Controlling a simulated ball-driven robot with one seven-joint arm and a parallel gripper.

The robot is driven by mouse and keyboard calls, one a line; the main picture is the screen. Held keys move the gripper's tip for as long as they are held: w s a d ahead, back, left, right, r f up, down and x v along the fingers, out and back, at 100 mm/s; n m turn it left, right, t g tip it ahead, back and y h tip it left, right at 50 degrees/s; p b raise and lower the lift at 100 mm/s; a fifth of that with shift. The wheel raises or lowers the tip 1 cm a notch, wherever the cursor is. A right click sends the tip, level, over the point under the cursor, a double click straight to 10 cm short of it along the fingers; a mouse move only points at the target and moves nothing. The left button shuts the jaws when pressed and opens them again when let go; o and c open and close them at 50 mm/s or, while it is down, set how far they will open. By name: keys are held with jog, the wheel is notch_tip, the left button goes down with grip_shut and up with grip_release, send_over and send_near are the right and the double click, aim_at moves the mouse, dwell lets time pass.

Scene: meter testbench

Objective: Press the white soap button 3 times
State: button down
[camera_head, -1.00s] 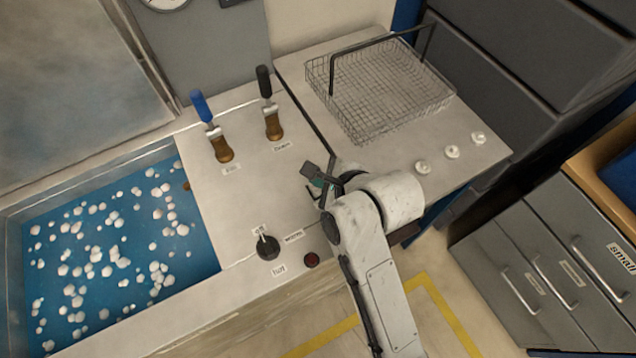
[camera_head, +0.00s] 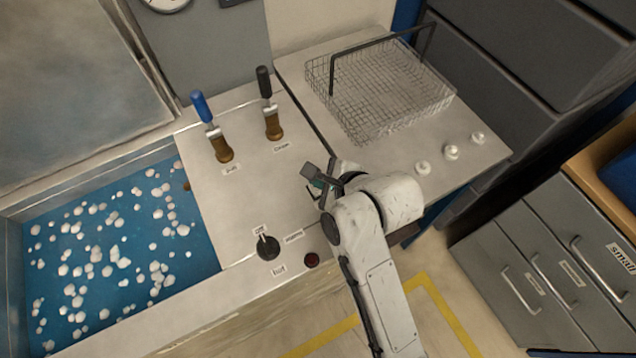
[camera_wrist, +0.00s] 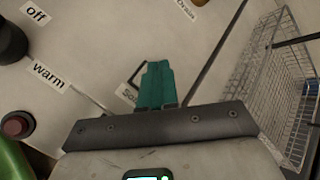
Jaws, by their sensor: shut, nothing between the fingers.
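My gripper (camera_head: 322,186) is over the pale counter, right of the dial. In the wrist view its teal fingers (camera_wrist: 157,72) are shut together, with nothing between them. A label (camera_wrist: 127,95) starting with "So" is partly covered by the fingers, which are right beside it. The white soap button itself cannot be made out; the fingers may hide it. I cannot tell whether the fingertips touch the counter.
A dial (camera_head: 268,247) and a dark red button (camera_head: 312,260) lie left of my gripper. Blue-handled (camera_head: 201,107) and black-handled (camera_head: 264,82) levers stand behind. A wire basket (camera_head: 385,85) and several white knobs (camera_head: 451,152) are right. A blue basin (camera_head: 205,258) is left.

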jog(key=shift+f, duration=0.3)
jog(key=shift+f, duration=0.45)
dwell(0.8)
jog(key=shift+r, duration=0.15)
jog(key=shift+r+p, duration=0.7)
jog(key=shift+p, duration=0.4)
notch_tip(320, 180, up, 3)
jog(key=p, duration=0.3)
jog(key=shift+r, duration=0.1)
jog(key=shift+r+p, duration=0.55)
jog(key=shift+r, duration=0.4)
